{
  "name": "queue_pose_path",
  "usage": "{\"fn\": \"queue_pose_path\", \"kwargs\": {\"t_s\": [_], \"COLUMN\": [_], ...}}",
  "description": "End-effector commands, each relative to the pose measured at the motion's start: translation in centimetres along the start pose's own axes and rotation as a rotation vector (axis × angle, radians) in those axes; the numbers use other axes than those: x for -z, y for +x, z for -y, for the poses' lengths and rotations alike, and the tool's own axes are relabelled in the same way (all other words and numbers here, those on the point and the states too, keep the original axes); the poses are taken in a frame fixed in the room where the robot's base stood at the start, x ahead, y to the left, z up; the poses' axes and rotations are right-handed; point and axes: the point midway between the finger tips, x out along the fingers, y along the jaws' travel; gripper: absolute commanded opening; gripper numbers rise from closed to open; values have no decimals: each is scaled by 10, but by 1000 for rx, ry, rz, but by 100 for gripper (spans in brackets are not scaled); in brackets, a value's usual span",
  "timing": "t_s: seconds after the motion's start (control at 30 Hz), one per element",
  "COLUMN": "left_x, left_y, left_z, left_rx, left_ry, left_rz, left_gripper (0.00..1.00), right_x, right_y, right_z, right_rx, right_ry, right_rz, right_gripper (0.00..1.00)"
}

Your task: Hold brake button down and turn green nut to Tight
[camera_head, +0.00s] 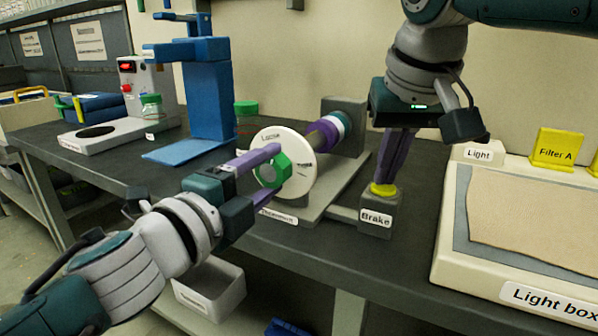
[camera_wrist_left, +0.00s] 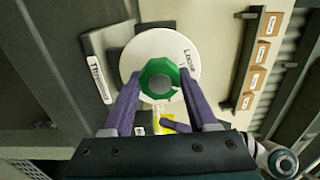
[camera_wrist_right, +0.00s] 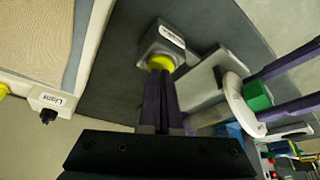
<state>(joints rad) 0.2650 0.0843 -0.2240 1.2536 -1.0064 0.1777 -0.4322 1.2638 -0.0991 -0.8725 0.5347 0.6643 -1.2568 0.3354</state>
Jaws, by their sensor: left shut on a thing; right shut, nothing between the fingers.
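The green nut (camera_head: 285,172) sits at the centre of a white disc (camera_head: 304,187) marked "Loose" at its top; a second mark at its right edge is too small to read. My left gripper (camera_head: 272,168) has its purple fingers on either side of the nut and is shut on it. The left wrist view shows the nut (camera_wrist_left: 150,72) between the fingertips. The yellow brake button (camera_head: 383,189) tops a grey block labelled "Brake" (camera_head: 375,222). My right gripper (camera_head: 386,180) is shut and empty, pointing down, fingertips at the button; how far it is pressed cannot be told.
A light box (camera_head: 450,232) with a "Light" switch block stands at the right, near yellow filter A (camera_head: 556,149). A blue stand (camera_head: 208,95) and a white device (camera_head: 100,138) stand at the left. A white bin (camera_head: 212,290) is below the table's front edge.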

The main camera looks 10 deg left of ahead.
Motion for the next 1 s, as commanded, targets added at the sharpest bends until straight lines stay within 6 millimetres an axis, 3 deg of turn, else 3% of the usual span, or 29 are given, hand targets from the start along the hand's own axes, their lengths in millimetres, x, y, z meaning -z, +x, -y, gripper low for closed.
{"fn": "queue_pose_path", "kwargs": {"t_s": [0.17,0.43,0.73,0.77,1.0], "left_x": [0,0,0,0,0], "left_y": [0,0,0,0,0], "left_z": [0,-1,-1,-2,-1], "left_rx": [-1,-1,-2,-2,-1], "left_ry": [112,623,705,704,702], "left_rz": [1,1,0,0,0], "left_gripper": [18,18,18,59,85], "right_x": [-1,-1,-1,-1,-1], "right_y": [1,1,1,1,1], "right_z": [0,0,0,0,0], "right_rx": [0,0,0,0,0], "right_ry": [1,0,0,0,0], "right_rz": [2,2,3,3,3], "right_gripper": [0,0,0,0,0]}}
